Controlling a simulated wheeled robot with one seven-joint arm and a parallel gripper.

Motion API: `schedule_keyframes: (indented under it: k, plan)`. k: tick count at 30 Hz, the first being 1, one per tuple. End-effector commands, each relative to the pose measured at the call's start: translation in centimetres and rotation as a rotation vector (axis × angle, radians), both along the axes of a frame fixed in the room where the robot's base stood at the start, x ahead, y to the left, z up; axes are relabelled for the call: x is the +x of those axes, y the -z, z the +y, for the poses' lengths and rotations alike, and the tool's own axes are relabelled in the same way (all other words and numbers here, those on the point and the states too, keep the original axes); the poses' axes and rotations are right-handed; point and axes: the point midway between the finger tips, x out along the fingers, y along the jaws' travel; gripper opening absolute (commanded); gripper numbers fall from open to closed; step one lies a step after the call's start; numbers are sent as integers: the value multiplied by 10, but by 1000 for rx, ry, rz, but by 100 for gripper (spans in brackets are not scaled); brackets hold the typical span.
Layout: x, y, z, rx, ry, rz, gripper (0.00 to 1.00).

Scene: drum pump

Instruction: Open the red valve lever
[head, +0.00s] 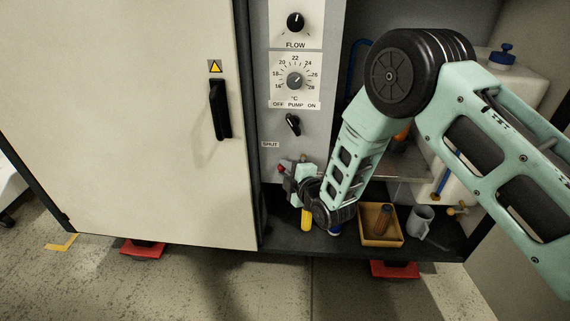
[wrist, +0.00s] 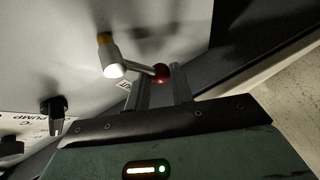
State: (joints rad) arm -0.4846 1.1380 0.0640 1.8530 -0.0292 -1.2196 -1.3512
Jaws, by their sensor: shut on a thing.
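The valve lever is a short metal rod with a red ball (wrist: 161,73) at its end. In the wrist view it runs left to a pale metal valve body (wrist: 114,69), with a brassy part (wrist: 104,38) above. My gripper (wrist: 160,76) is shut on the red ball, one finger on each side of it. In the head view, my gripper (head: 288,180) is at the lower part of the grey panel, below the SHUT label (head: 270,144). A bit of red (head: 281,169) shows beside the fingers there; my gripper hides most of the valve.
A white cabinet door (head: 150,120) with a black handle stands left. The panel above carries a FLOW knob (head: 295,22), a temperature dial (head: 295,80) and a pump switch (head: 293,124). A yellow tray (head: 380,239) and grey mug (head: 419,222) stand on the shelf to the right.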

Motion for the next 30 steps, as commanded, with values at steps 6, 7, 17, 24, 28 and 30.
schedule_keyframes:
  k: [6,7,17,24,28,30]
  plan:
    - [-2,8,-5,-213,-1,17,0]
    - [-2,9,-7,-241,-1,19,0]
    - [-3,20,-18,-557,-1,37,0]
    - [-3,26,-29,-782,0,50,0]
    - [-3,28,-33,-894,1,56,0]
    - [-3,29,-37,-947,2,59,0]
